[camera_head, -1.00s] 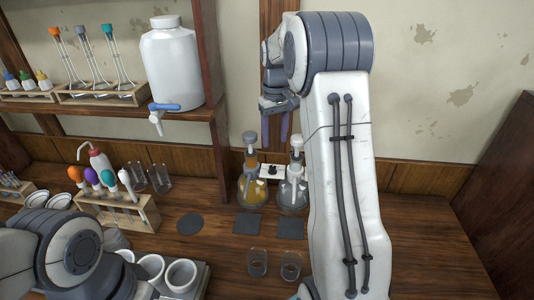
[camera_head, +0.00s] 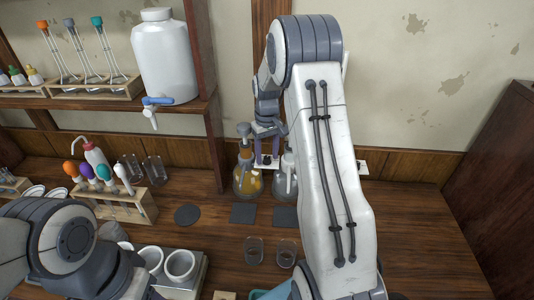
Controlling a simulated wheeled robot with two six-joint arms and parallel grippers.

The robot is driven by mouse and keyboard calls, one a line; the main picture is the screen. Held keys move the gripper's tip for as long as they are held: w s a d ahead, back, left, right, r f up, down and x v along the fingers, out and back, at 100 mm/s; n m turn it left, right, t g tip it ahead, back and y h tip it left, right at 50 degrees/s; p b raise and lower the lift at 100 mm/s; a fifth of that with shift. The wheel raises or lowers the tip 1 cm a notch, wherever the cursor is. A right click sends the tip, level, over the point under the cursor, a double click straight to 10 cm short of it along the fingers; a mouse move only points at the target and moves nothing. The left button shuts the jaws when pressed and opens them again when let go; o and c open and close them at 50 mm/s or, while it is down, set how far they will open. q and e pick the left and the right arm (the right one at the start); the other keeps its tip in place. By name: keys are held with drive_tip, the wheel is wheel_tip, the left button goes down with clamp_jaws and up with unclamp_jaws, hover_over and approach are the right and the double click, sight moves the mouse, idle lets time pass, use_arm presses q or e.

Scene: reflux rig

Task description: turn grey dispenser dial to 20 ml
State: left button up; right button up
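The grey-topped dispenser (camera_head: 247,181), a bottle with amber liquid, stands on the bench near the back wall. Its grey knob (camera_head: 243,129) is visible. The dial's marks are too small to read. A second dispenser (camera_head: 283,185), with a paler top and clear contents, stands just right of it and is partly hidden by my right arm. My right gripper (camera_head: 267,163) points down between the two dispenser tops, its two purple fingers apart with nothing seen between them. I cannot tell whether it touches either top. My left arm shows at lower left; its gripper is out of view.
A white jug with a blue tap (camera_head: 166,60) stands on the shelf at upper left. A rack (camera_head: 130,214) with coloured droppers stands on the bench. Dark square mats (camera_head: 243,214) and glass beakers (camera_head: 254,252) lie in front of the dispensers. A teal object (camera_head: 268,294) shows at the bottom edge.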

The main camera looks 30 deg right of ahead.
clamp_jaws()
drive_tip(key=shift+r+n, duration=0.1)
drive_tip(key=shift+n, duration=0.3)
drive_tip(key=n+p, duration=0.1)
drive_tip(key=n, duration=0.2)
drive_tip(key=shift+n, duration=0.3)
drive_tip(key=shift+w+n+p, duration=0.1)
drive_tip(key=shift+n+p, duration=0.2)
drive_tip(key=shift+n, duration=1.9)
drive_tip(key=shift+o, duration=0.4)
unclamp_jaws()
